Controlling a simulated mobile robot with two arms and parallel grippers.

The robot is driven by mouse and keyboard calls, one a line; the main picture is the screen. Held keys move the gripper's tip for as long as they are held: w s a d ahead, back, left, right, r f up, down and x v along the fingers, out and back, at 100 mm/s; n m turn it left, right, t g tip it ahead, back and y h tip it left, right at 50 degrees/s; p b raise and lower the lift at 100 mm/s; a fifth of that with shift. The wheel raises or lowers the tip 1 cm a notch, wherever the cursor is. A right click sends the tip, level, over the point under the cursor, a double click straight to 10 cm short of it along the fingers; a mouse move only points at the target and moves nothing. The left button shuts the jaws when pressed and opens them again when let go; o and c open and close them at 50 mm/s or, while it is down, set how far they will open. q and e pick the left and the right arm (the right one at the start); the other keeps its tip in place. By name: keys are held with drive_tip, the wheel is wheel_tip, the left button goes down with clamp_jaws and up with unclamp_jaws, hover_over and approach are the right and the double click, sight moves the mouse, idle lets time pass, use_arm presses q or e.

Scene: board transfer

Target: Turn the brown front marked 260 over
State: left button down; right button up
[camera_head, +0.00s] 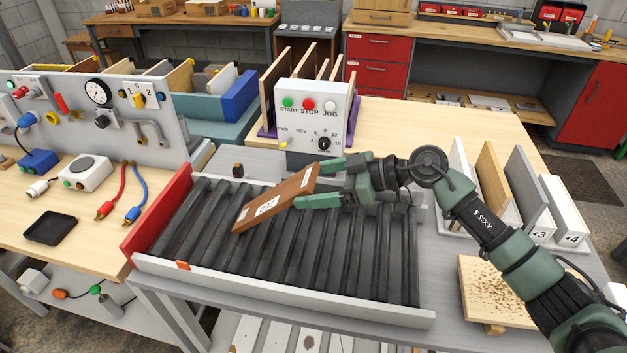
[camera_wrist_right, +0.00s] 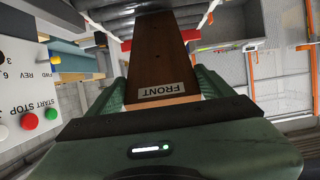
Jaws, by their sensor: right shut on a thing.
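The brown front (camera_head: 277,199) is a flat brown board with white labels, held tilted above the roller conveyor (camera_head: 330,255). My right gripper (camera_head: 318,186) is shut on its right end, with green fingers on either side. In the right wrist view the brown front (camera_wrist_right: 160,57) stretches away from between the fingers (camera_wrist_right: 160,85), and a label on it reads FRONT. The number on its label in the head view is too small to read surely. My left gripper is not in view.
A control box (camera_head: 312,115) with START, STOP and JOG buttons stands behind the conveyor. A red end stop (camera_head: 158,213) closes its left end. Upright boards (camera_head: 493,172) stand in a rack at right. The rollers below the front are clear.

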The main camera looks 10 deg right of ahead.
drive_tip(key=o, duration=1.5)
drive_tip(key=c, duration=1.3)
drive_tip(key=d+p, duration=0.1)
drive_tip(key=s+d+p, duration=0.1)
drive_tip(key=d, duration=0.1)
